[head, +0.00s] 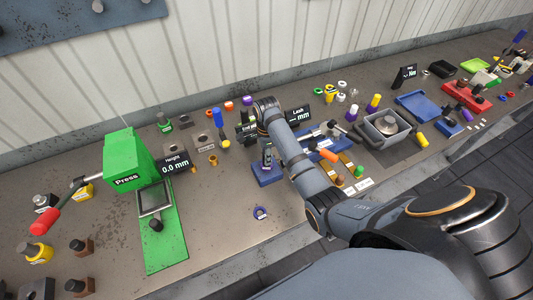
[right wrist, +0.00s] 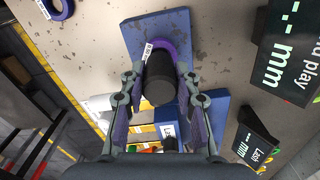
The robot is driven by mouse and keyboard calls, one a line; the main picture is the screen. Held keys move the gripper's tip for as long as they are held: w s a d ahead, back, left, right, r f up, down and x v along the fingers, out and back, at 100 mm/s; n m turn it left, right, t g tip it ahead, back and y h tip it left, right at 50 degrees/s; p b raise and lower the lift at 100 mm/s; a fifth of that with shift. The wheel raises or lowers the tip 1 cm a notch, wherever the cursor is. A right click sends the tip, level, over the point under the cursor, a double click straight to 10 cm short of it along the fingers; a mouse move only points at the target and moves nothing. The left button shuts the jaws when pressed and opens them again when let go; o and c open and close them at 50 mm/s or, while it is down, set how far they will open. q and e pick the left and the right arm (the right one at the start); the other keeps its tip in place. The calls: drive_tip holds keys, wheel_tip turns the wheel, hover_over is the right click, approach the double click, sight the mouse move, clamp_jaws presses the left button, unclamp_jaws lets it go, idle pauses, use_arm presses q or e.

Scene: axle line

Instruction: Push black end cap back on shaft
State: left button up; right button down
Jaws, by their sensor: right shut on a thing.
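In the right wrist view a black cylindrical cap (right wrist: 160,82) sits between the fingers of my right gripper (right wrist: 160,70), which is shut on it. A purple ring (right wrist: 182,48) shows just behind the cap, over a blue fixture (right wrist: 143,28). The shaft itself is hidden behind the cap, so I cannot tell how far the cap is seated. In the head view my right gripper (head: 267,156) reaches down at the blue fixture (head: 265,178), and the forearm covers part of that area. My left gripper is not in view.
A green press (head: 130,160) with a red-handled lever stands to the left. A loose blue-purple ring (head: 260,213) lies in front of the fixture. Display signs (head: 298,115) stand close behind and to the right. Bare bench lies left of the fixture.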

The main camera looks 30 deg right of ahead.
drive_tip(key=shift+f, duration=0.85)
drive_tip(key=c, duration=0.9)
unclamp_jaws()
drive_tip(key=shift+r, duration=0.25)
wheel_tip(320, 180, up, 7)
drive_tip(key=shift+f, duration=0.1)
